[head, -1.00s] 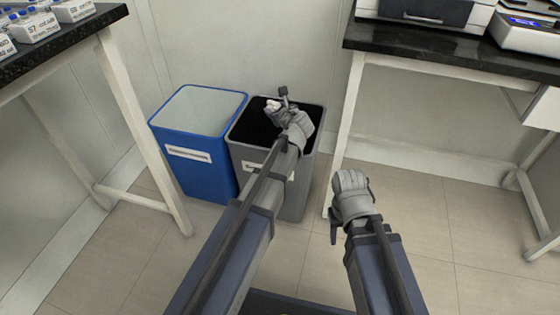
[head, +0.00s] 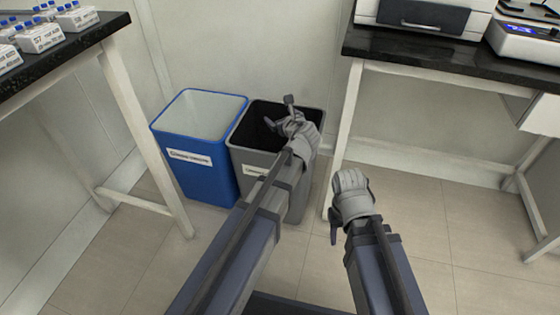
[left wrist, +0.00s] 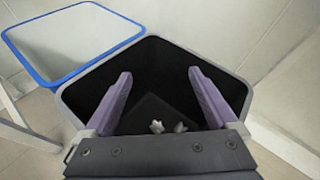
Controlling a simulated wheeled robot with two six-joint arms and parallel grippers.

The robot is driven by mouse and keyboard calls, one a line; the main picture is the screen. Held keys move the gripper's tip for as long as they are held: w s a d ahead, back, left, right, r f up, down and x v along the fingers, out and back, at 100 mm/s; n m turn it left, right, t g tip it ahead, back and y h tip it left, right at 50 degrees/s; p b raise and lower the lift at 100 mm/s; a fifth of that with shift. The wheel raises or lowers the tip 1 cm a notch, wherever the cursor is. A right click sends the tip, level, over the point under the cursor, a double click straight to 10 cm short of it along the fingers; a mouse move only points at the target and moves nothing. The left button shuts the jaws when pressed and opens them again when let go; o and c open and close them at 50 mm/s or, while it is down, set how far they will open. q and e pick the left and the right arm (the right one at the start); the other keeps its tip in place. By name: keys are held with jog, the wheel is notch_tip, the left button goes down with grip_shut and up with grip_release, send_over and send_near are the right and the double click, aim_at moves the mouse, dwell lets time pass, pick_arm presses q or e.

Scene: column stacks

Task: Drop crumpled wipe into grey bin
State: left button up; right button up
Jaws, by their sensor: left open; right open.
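The grey bin (head: 235,148) stands on the floor beside the blue bin, with a dark interior; its rim also shows in the left wrist view (left wrist: 68,100). My left gripper (head: 279,111) is over the bin's mouth, its two fingers spread and empty; they show apart in the left wrist view (left wrist: 160,73). The crumpled wipe (left wrist: 157,127) shows there as small white bits low inside the dark bin, partly hidden by the gripper body. It is not visible in the head view. My right gripper (head: 335,226) is beside the bin, to its right, with nothing seen in it.
The blue bin (head: 200,178) stands directly left of the grey one. A bench (head: 75,45) with labelled bottle racks is at left. Another bench (head: 440,57) with instruments is at right. Tiled floor is clear in front.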

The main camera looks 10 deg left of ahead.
pick_arm(q)
jog(key=v, duration=0.3)
jog(key=shift+s+p, duration=0.1)
jog(key=shift+p, duration=0.25)
